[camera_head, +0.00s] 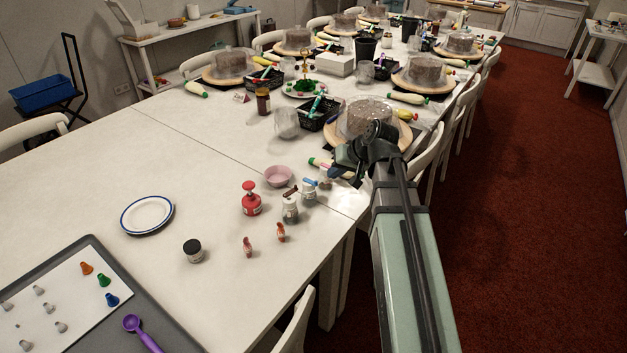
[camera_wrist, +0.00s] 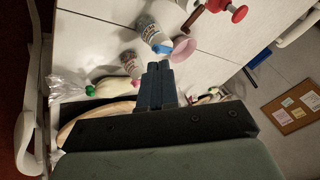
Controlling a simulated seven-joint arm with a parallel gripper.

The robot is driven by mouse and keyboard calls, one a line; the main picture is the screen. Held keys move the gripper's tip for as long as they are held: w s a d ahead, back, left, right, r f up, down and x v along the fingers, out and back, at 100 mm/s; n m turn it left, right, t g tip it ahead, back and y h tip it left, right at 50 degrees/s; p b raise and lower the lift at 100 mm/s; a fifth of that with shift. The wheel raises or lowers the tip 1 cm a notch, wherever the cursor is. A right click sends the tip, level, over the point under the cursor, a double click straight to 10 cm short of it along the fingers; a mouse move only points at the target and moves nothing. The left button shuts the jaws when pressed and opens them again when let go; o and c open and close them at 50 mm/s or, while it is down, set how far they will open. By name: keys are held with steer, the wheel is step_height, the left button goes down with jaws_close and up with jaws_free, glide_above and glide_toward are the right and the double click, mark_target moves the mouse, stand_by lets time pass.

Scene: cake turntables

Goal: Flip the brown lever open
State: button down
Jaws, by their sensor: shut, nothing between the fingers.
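The brown lever (camera_head: 290,192) sits on top of a small glass jar (camera_head: 290,210) standing near the table's right edge in the head view. In the wrist view the brown lever (camera_wrist: 192,18) shows near the top edge, and its jar is mostly out of frame. A similar jar with a blue lever (camera_head: 309,184) stands just behind it. That blue lever also shows in the wrist view (camera_wrist: 162,48), just beyond my fingertips. My gripper (camera_wrist: 157,68) is shut and empty, apart from the brown lever. In the head view my gripper is behind and right of the jars, its fingertips unclear.
A red pump-topped item (camera_head: 250,199) and a pink bowl (camera_head: 278,176) stand close to the jars. Small orange-red bottles (camera_head: 281,232) are in front. A cake turntable (camera_head: 340,140) stands behind my gripper.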

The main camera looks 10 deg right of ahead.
mark_target(291, 190)
steer(key=w+a+f, duration=0.5)
steer(key=a+f, duration=0.3)
stand_by(0.5)
steer(key=shift+w+a, duration=0.25)
steer(key=shift+w, duration=0.65)
steer(key=shift+s, duration=0.15)
steer(key=shift+s+d, duration=0.15)
steer(key=shift+s, duration=0.5)
steer(key=shift+r, duration=0.15)
